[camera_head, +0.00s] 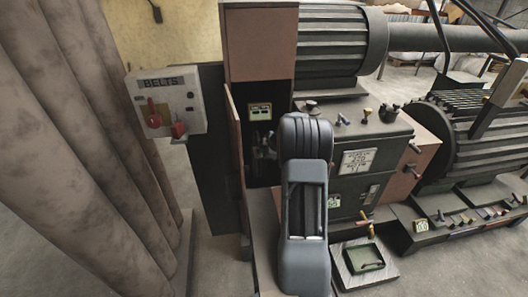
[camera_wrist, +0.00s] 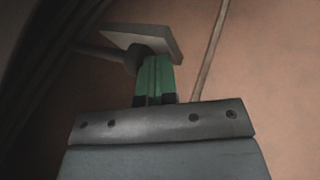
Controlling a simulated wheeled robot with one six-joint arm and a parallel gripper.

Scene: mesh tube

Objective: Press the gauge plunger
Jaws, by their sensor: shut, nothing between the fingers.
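My gripper (camera_wrist: 156,62) shows in the wrist view with its two green fingers shut together and empty. Their tips are at a round dark stem (camera_wrist: 135,58) that meets a pale square plate (camera_wrist: 146,40); I cannot tell whether they touch. This stem may be the gauge plunger, but I cannot be sure. In the head view my arm covers the middle of the picture and the fingertips cannot be made out. A small lit label plate (camera_head: 260,111) is on the dark recess left of my arm, with small dark parts below it.
A grey "BELTS" box (camera_head: 165,103) with red knobs stands at left beside thick pale columns (camera_head: 90,130). A green tray (camera_head: 365,258) lies low at right. A machine box (camera_head: 365,130) with levers stands right of my arm. A thin rod (camera_wrist: 208,50) rises beside the fingers.

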